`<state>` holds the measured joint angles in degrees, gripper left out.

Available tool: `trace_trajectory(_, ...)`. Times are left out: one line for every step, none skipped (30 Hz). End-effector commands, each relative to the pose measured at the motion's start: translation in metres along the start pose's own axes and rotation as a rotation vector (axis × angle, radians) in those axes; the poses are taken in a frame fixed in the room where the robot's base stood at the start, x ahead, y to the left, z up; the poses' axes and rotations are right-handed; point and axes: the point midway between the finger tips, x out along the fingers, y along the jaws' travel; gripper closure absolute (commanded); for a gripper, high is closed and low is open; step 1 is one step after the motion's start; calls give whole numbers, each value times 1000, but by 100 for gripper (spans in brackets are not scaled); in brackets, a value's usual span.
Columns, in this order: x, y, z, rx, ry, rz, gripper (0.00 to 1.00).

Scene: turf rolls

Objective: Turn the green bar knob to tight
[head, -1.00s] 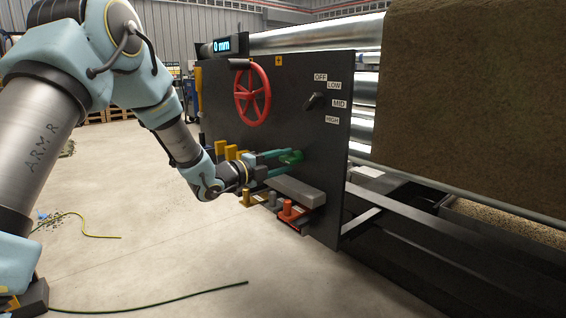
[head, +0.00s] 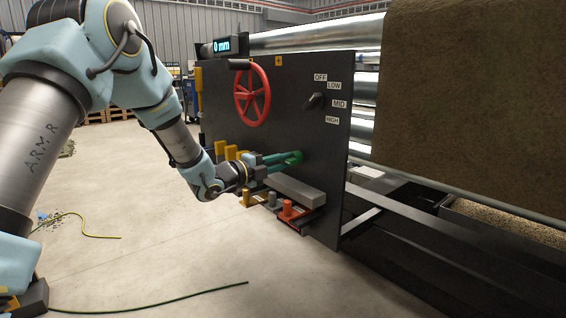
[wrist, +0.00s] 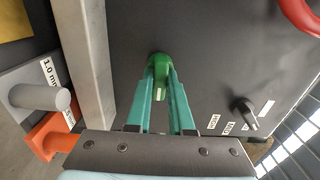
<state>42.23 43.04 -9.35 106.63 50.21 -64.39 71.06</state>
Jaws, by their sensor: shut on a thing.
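The green bar knob (wrist: 160,68) is on the dark panel (wrist: 200,50), and it also shows in the head view (head: 294,157), low on the panel. My gripper (wrist: 161,92) is shut on the green knob, with one teal finger on each side of its bar. In the wrist view a pale mark shows on the bar between the fingers. No label for the green knob's positions can be read in either view.
A red handwheel (head: 252,94) sits above. A black selector knob (head: 315,101) with OFF, LOW, MID and HIGH labels is to the right. A display (head: 221,45) reads 0 mm.

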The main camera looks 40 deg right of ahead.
Motion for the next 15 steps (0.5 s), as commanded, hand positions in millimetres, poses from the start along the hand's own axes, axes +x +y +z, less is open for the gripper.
trace_trajectory(0,0,0,-7,0,1,100)
trace_trajectory(0,0,0,-13,0,1,100)
trace_trajectory(0,0,0,-24,0,1,100)
trace_trajectory(0,0,0,-34,0,1,100)
trace_trajectory(0,0,0,-45,0,1,100)
trace_trajectory(0,0,0,-63,0,1,100)
trace_trajectory(0,0,0,-78,0,1,100)
trace_trajectory(0,0,0,-95,0,1,100)
trace_trajectory(0,0,0,-120,0,1,100)
trace_trajectory(0,0,0,-142,0,1,100)
trace_trajectory(0,0,0,-163,0,1,100)
trace_trajectory(0,0,0,-195,-1,1,100)
trace_trajectory(-1,0,0,-221,-1,1,100)
trace_trajectory(-1,0,0,-248,-1,1,100)
trace_trajectory(-1,0,0,-284,-1,1,100)
